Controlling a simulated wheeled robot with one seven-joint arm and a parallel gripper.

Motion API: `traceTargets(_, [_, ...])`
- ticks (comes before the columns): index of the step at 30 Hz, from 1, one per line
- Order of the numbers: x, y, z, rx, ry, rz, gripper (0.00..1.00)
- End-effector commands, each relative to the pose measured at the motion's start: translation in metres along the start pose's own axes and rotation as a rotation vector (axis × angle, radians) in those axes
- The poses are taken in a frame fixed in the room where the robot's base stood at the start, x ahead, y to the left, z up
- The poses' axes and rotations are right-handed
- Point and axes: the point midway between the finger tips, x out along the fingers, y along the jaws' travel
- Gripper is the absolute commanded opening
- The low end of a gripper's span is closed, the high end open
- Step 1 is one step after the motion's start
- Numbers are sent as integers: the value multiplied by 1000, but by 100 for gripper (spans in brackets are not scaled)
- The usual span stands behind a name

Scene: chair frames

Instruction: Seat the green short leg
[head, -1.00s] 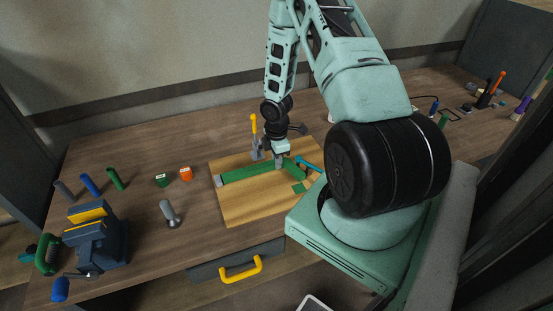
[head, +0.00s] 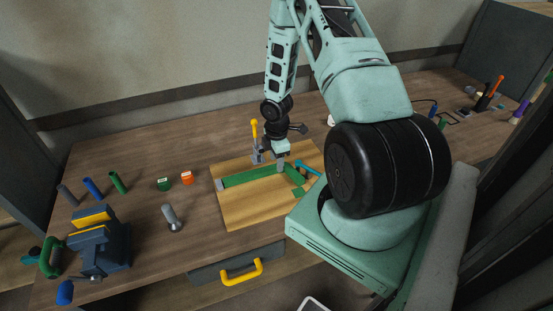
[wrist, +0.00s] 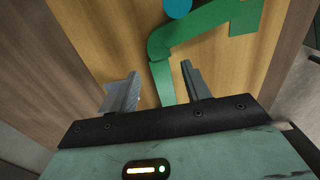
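Green chair-frame parts lie on a light wooden board (head: 240,208). A long green bar (head: 245,176) runs along it to under my gripper (head: 281,164). A shorter green piece (head: 296,174), probably the short leg, angles away to the right. A small green block or patch (head: 298,192) lies below it. In the wrist view my gripper (wrist: 158,88) is open, with a green strip (wrist: 163,83) between its fingers and gaps at both sides. That strip joins a curved green elbow (wrist: 165,42) beyond the fingers. I cannot tell how fully the joint is closed.
A yellow-handled clamp (head: 255,130) stands behind the bar, and a blue-handled one (head: 308,167) at the board's right. A blue vise (head: 100,245), a grey peg (head: 172,218), and green (head: 164,184) and orange (head: 187,178) blocks are left. The board's front is clear.

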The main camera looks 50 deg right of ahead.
Motion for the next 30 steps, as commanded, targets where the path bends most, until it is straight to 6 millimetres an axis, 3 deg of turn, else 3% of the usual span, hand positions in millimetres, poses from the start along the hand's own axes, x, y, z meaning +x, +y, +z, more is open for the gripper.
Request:
traceTargets(1, [0,0,0,0,0,0,48])
traceTargets(3, [0,0,0,0,0,-1,62])
traceTargets(14, [-3,0,0,0,0,0,62])
traceTargets(30, [-54,0,0,1,0,0,62])
